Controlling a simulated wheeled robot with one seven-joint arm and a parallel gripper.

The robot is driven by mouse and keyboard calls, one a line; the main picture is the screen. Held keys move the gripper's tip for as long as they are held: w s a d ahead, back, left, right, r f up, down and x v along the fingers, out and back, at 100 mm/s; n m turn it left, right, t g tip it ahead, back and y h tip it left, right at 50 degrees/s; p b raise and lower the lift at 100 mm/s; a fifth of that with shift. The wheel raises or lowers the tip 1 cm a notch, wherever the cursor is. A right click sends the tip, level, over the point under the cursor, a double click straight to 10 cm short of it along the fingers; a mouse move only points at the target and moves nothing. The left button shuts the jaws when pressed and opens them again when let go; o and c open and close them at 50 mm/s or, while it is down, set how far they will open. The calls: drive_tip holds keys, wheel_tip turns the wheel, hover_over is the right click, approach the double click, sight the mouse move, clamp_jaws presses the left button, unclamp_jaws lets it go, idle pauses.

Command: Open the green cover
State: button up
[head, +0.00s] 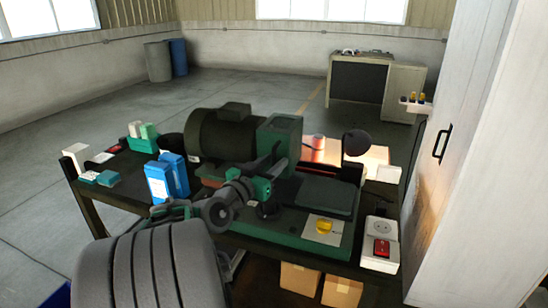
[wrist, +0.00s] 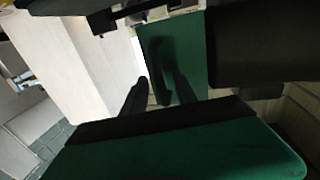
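A green box-like cover (head: 281,134) stands at the right end of the dark motor on the bench machine. Its lid looks closed in the head view. My gripper (head: 277,163) is close to the front of this cover, with its fingers pointing at it. In the wrist view the two dark fingers of my gripper (wrist: 160,88) are apart with nothing clearly held between them. The green face of the cover (wrist: 190,50) lies beyond them, with a dark shape or shadow on it. I cannot tell whether the fingers touch it.
The dark motor (head: 219,133) is left of the cover. Blue cartons (head: 167,178) stand on the bench's left part. A round dark lamp head (head: 357,142) and a socket box with a red switch (head: 381,245) are right. A tall white cabinet (head: 480,150) closes off the right side.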

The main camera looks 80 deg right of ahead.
drive_tip(key=shift+s+d, duration=0.1)
drive_tip(key=shift+d, duration=0.25)
clamp_jaws()
idle(1.2)
